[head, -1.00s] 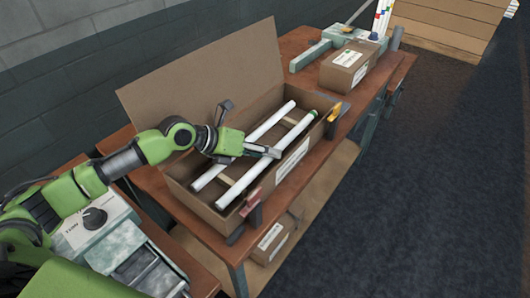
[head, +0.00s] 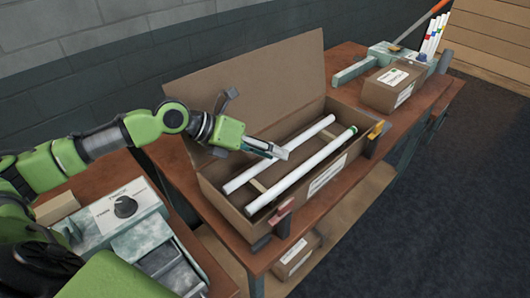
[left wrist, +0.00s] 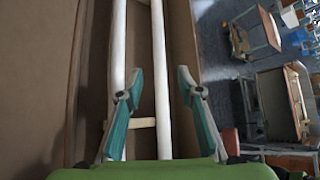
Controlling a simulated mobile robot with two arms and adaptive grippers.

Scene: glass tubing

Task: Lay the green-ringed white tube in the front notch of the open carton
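The open carton (head: 236,213) stands on the bench with its lid up at the back. The green-ringed white tube (head: 300,180) lies lengthwise along the front of the carton, its green ring (head: 353,129) at the far right end. A second white tube (head: 247,176) lies parallel behind it. My left gripper (head: 276,150) is above the carton, over the rear tube in the head view. In the left wrist view the fingers (left wrist: 157,88) are apart and empty; the front tube (left wrist: 160,60) runs below the gap between them. My right gripper is not in view.
Clamps with red (head: 283,214) and yellow (head: 376,130) parts stand at the carton's front corners. A closed box (head: 394,88) sits farther along the bench. The carton's raised lid (head: 260,85) is close behind my arm.

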